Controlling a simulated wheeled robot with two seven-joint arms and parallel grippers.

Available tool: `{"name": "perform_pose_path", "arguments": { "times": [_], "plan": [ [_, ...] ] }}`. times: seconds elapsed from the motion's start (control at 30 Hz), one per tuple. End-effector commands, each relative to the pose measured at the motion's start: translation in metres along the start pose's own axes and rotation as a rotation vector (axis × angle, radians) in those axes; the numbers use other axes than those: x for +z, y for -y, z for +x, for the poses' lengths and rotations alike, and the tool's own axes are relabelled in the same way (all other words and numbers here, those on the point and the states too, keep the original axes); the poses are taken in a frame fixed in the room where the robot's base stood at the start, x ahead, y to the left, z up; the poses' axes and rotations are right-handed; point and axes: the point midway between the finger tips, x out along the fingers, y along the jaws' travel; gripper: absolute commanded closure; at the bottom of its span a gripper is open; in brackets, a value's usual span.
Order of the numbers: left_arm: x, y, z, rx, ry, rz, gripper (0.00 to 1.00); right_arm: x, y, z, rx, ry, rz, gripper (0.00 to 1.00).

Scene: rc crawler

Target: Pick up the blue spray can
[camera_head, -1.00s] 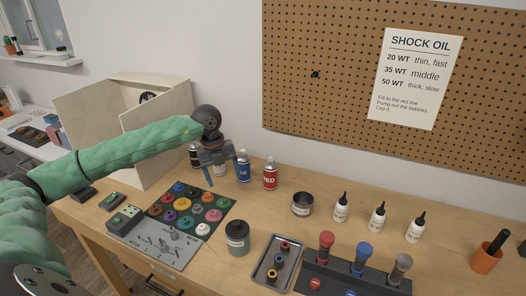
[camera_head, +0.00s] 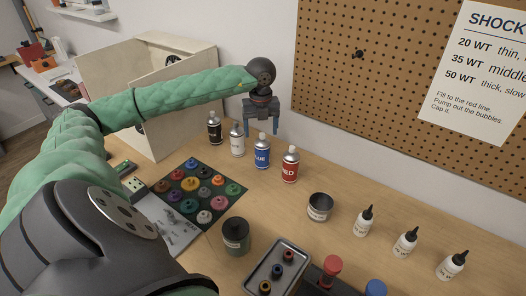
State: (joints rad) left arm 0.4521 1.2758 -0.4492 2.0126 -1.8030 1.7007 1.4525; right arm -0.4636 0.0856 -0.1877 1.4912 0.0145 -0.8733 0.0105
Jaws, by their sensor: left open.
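The blue spray can (camera_head: 262,152) stands upright on the wooden bench, in a row of spray cans near the wall. It has a white cap and a blue label. My left gripper (camera_head: 261,128) is above and just behind the top of the blue can as seen here, fingers pointing down, open and empty. Its fingers show on either side of the can's cap, but I cannot tell the depth between them. A red can (camera_head: 289,166) stands to its right, a white can (camera_head: 237,140) and a black can (camera_head: 214,129) to its left. My right gripper is not in view.
A dark jar (camera_head: 235,237), a grey tin (camera_head: 320,207) and a parts tray (camera_head: 249,284) stand nearer. White bottles (camera_head: 363,222) stand to the right. An open wooden box (camera_head: 118,68) is behind my left arm.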

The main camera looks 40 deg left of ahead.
Motion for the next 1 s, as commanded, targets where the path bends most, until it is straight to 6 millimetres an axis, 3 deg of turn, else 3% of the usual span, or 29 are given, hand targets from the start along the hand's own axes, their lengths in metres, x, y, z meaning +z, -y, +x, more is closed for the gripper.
{"name": "perform_pose_path", "arguments": {
  "times": [0.2, 0.3, 0.57, 0.9, 1.0],
  "plan": [
    [-0.001, 0.004, 0.032, 0.002, -0.003, 0.001, 0.26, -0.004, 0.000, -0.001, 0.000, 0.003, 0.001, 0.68],
    [0.000, 0.004, 0.042, 0.001, -0.001, 0.001, 0.26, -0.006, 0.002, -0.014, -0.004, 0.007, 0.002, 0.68],
    [0.000, 0.004, 0.045, 0.000, 0.000, 0.001, 0.26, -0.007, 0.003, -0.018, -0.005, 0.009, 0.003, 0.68],
    [0.000, 0.004, 0.045, 0.000, 0.000, 0.000, 0.91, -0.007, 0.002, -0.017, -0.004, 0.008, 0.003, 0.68],
    [0.000, 0.004, 0.044, 0.000, 0.000, 0.000, 0.93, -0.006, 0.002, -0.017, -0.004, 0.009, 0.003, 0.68]
  ]
}}
